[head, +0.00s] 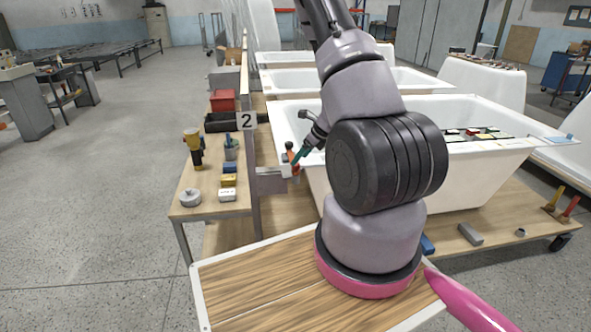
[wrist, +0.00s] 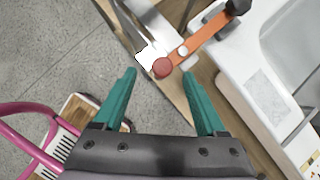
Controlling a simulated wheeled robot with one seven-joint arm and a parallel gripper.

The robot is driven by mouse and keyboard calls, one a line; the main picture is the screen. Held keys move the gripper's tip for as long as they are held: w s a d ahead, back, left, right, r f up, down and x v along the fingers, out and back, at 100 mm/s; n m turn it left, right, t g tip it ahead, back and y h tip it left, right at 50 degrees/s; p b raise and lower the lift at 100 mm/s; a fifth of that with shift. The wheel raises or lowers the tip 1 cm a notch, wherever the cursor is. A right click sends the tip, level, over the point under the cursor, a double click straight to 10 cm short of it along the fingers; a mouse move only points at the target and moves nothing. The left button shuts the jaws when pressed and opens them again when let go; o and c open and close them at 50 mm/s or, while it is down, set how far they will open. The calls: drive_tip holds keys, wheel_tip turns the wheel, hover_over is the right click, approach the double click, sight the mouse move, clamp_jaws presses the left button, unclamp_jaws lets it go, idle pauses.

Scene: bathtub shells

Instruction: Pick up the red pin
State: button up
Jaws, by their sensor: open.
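The round red head that looks like the red pin (wrist: 162,67) shows in the wrist view, at the near end of an orange bar (wrist: 208,32). My gripper (wrist: 160,76) is open, with its two teal fingers apart and the red head in line with the gap between their tips. No contact shows, and the depth between tips and pin is hard to tell. In the head view my gripper (head: 298,160) is at the left end of the nearest white tub, close to a small orange-red part (head: 295,170). My arm hides much of the tub.
The white tub (head: 500,160) stands on a wooden cart. A side bench (head: 212,207) to the left holds a yellow tool (head: 193,148), a red bin (head: 222,100) and small blocks. A metal plate (head: 271,180) is just below my gripper.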

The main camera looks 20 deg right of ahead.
sight(298, 165)
drive_tip(key=x, duration=0.4)
drive_tip(key=shift+d+f, duration=0.25)
drive_tip(key=shift+f, duration=0.05)
drive_tip(key=shift+c, duration=0.3)
clamp_jaws()
drive_tip(key=shift+r, duration=0.1)
